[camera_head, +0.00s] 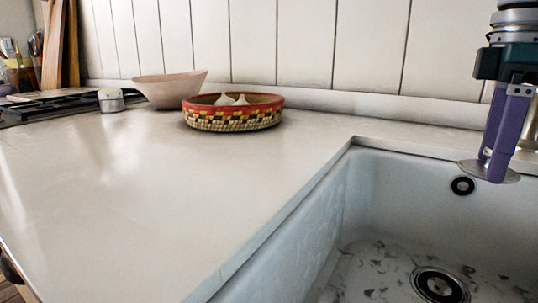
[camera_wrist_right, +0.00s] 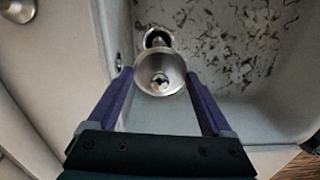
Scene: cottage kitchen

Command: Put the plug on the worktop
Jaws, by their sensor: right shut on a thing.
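The plug (camera_head: 468,168) is a thin round grey metal disc at the tips of my right gripper (camera_head: 490,163), held above the sink basin at the right. In the right wrist view the plug (camera_wrist_right: 160,88) shows as a round, shiny metal piece between the two purple fingers of my right gripper (camera_wrist_right: 160,76). The fingers are shut on it. The worktop (camera_head: 150,200) is the pale surface left of the sink, with a wide bare area. My left gripper is not in view.
The sink (camera_head: 390,190) has a drain (camera_head: 440,286) in its floor and an overflow hole (camera_head: 463,186) in its back wall. A red-rimmed woven basket (camera_head: 232,121), a wooden bowl (camera_head: 170,90) and a small jar (camera_head: 111,101) stand at the worktop's back, near the hob (camera_head: 50,105).

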